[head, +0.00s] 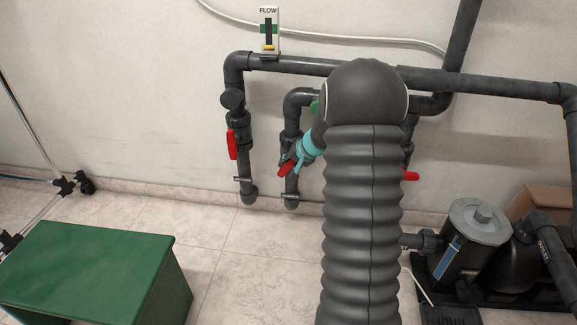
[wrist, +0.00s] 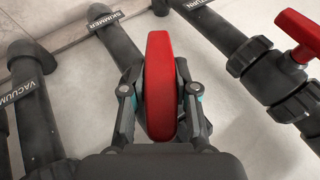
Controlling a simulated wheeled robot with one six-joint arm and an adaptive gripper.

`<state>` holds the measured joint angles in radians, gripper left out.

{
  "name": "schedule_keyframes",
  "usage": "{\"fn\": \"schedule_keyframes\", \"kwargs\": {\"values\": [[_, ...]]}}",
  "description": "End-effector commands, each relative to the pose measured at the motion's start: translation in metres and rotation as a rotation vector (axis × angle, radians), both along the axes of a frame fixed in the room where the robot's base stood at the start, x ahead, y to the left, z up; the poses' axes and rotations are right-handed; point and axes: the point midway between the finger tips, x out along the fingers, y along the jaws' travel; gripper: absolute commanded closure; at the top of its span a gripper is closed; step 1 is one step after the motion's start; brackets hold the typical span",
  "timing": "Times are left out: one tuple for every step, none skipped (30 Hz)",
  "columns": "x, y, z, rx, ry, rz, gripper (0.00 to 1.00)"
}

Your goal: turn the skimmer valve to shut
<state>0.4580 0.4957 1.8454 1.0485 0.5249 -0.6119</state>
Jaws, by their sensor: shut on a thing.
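The skimmer valve's red handle (wrist: 160,85) stands between my gripper's fingers (wrist: 160,105) in the wrist view, with a finger on each side. The dark pipe beyond it carries a label reading SKIMMER (wrist: 105,18). In the head view the red handle (head: 286,169) shows at the middle pipe, tilted down to the left rather than in line with the pipe. My gripper (head: 296,160), with teal parts, is shut on it. My arm hides part of this valve, and the valve body is mostly hidden behind the handle in the wrist view.
A left valve has a red handle (head: 232,145) along its pipe. Another red handle (head: 411,176) shows right of my arm. A pump (head: 470,245) stands at lower right, a green bench (head: 85,265) at lower left. A flow gauge (head: 268,30) sits above the pipes.

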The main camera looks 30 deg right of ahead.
Motion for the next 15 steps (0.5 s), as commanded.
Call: {"fn": "schedule_keyframes", "kwargs": {"values": [[-0.0008,-0.0006,-0.0013,0.024,-0.013,-0.003,1.0],[-0.0009,-0.0006,-0.0014,0.039,-0.022,-0.002,1.0],[-0.0008,-0.0011,-0.0013,0.059,-0.036,-0.003,1.0],[-0.0008,-0.0008,-0.0011,0.074,-0.046,-0.004,1.0],[-0.0007,-0.0008,-0.0011,0.089,-0.057,-0.003,1.0],[-0.0007,-0.0007,-0.0009,0.111,-0.072,-0.002,1.0],[-0.0008,-0.0011,-0.0009,0.127,-0.083,-0.003,1.0],[-0.001,-0.001,-0.001,0.146,-0.095,-0.003,1.0],[-0.001,-0.001,-0.0012,0.17,-0.111,-0.003,1.0],[-0.0009,-0.0008,-0.0015,0.19,-0.124,-0.002,1.0],[-0.0011,-0.0007,-0.0018,0.21,-0.137,-0.002,1.0],[-0.0011,-0.0013,-0.0017,0.239,-0.157,-0.003,1.0],[-0.001,-0.0013,-0.0016,0.261,-0.172,-0.004,1.0],[-0.001,-0.0011,-0.0018,0.285,-0.189,-0.003,1.0],[-0.001,-0.0012,-0.0021,0.317,-0.21,-0.003,1.0]]}}
